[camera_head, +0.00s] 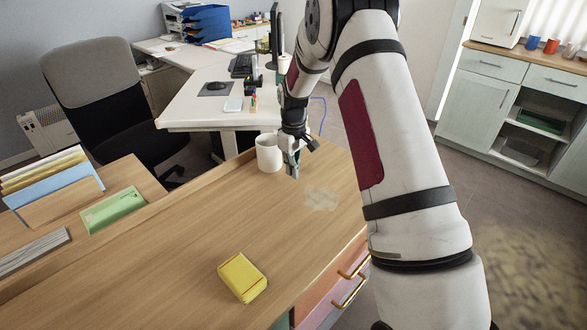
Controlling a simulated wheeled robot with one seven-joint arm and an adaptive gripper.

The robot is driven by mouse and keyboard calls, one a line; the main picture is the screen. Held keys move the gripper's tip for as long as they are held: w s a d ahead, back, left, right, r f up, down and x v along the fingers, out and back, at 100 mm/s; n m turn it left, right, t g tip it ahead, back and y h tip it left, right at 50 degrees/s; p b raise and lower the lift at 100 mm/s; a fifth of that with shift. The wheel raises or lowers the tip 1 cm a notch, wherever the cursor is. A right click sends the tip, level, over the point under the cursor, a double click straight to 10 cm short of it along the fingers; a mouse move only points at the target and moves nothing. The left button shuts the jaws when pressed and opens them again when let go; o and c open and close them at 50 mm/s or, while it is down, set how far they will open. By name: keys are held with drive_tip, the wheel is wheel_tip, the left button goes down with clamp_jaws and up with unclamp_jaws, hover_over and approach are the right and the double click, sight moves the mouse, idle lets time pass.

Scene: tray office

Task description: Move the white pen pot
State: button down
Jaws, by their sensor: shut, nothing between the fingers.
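The white pen pot (268,154) stands upright near the far edge of the wooden desk top (190,245). It looks like a plain white cylinder, and its inside is not clearly visible. My gripper (292,172) points down just to the right of the pot. Its fingers are shut with nothing between them. Whether the gripper touches the pot cannot be told from this view. My arm reaches in from the right and covers part of the room behind.
A yellow box (242,277) lies on the near part of the desk. A file holder (52,185) and a green packet (113,210) sit at the left. The desk middle is clear.

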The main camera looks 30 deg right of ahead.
wheel_tip(320, 180, up, 9)
drive_tip(key=shift+w+r+p, duration=0.2)
drive_tip(key=shift+p, duration=0.15)
drive_tip(key=s+a+r+m+t+p, duration=0.15)
drive_tip(key=s+a+r, duration=0.25)
drive_tip(key=s+r, duration=0.55)
drive_tip(key=s+a+r+p, duration=0.3)
drive_tip(key=s+r, duration=0.4)
drive_tip(key=r, duration=0.5)
drive_tip(key=s+a+r+t+p, duration=0.1)
drive_tip(key=s+r, duration=0.1)
drive_tip(key=s, duration=0.6)
drive_tip(key=s+a+r+m+p, duration=0.1)
drive_tip(key=s+a+p, duration=0.1)
drive_tip(key=s, duration=0.7)
drive_tip(key=s+a+r+m+t+p, duration=0.1)
drive_tip(key=s+a+r+p, duration=0.1)
drive_tip(key=s, duration=0.7)
drive_tip(key=shift+s+r+t, duration=0.15)
drive_tip(key=shift+r+t, duration=0.15)
drive_tip(key=shift+t, duration=0.05)
